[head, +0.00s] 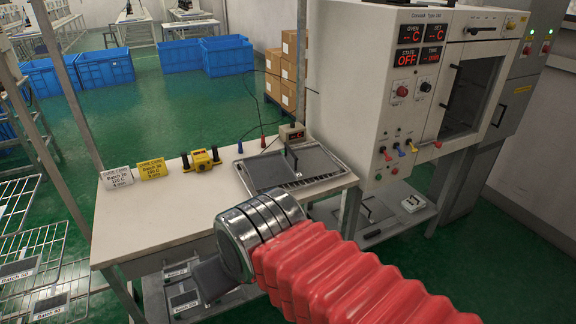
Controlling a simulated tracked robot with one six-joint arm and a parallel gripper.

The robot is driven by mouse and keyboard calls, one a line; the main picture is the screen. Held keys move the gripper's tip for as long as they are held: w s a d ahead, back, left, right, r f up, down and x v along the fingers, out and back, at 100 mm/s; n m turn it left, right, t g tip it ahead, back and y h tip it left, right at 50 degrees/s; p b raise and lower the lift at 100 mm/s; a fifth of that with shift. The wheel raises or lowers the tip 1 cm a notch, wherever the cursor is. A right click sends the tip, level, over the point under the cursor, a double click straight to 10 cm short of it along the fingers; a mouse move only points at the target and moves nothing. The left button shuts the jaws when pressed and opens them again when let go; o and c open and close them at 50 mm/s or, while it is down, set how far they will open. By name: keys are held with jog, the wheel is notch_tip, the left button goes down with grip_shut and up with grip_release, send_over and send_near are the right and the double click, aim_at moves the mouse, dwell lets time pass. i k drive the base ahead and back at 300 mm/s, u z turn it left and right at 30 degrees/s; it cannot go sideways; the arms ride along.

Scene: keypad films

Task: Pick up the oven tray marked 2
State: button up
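No mark reading 2 is legible on any tray, so I cannot tell which one is the tray marked 2. A flat metal tray (318,160) with a dark upright handle lies on the right part of the white table. Flat pieces with handles, possibly trays, lie on the shelf under the oven (470,95). My arm, with red bellows and a chrome wrist, reaches in from the lower right. A dark grey part at its end, apparently my gripper (213,278), hangs beyond the table's front edge. Its fingers are not clear, and nothing is visibly held.
The white table (150,220) has a bare front left area. At its back stand a white card (117,178), a yellow card (152,169) and a yellow device (204,160). Wire racks (35,265) stand at left. Blue crates (227,56) and cartons stand behind on green floor.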

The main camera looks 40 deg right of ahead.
aim_at(288, 164)
jog(key=z, duration=0.05)
jog(key=i, duration=1)
jog(key=u, duration=0.05)
